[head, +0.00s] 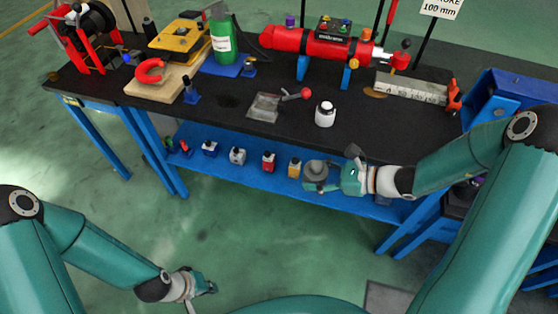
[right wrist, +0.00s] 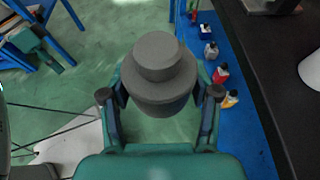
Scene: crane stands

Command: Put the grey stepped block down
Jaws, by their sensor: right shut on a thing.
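The grey stepped block (right wrist: 160,75) is a round grey piece with a narrower top step on a wider base. In the right wrist view it sits between the two fingers of my right gripper (right wrist: 160,100), which is shut on it. In the head view the block (head: 315,168) and my right gripper (head: 330,178) are in front of the workbench, overlapping the right part of its blue lower shelf (head: 225,165). The block's underside is hidden. My left gripper (head: 205,288) is low at the bottom left, over the green floor, away from the bench; its finger gap is too small to judge.
Small bottles, including a red one (head: 268,162) and a yellow one (head: 294,168), stand in a row on the lower shelf. The black bench top (head: 225,100) holds a white bottle (head: 325,114), a red cylinder (head: 320,48) and a green bottle (head: 222,38). Open floor lies in front.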

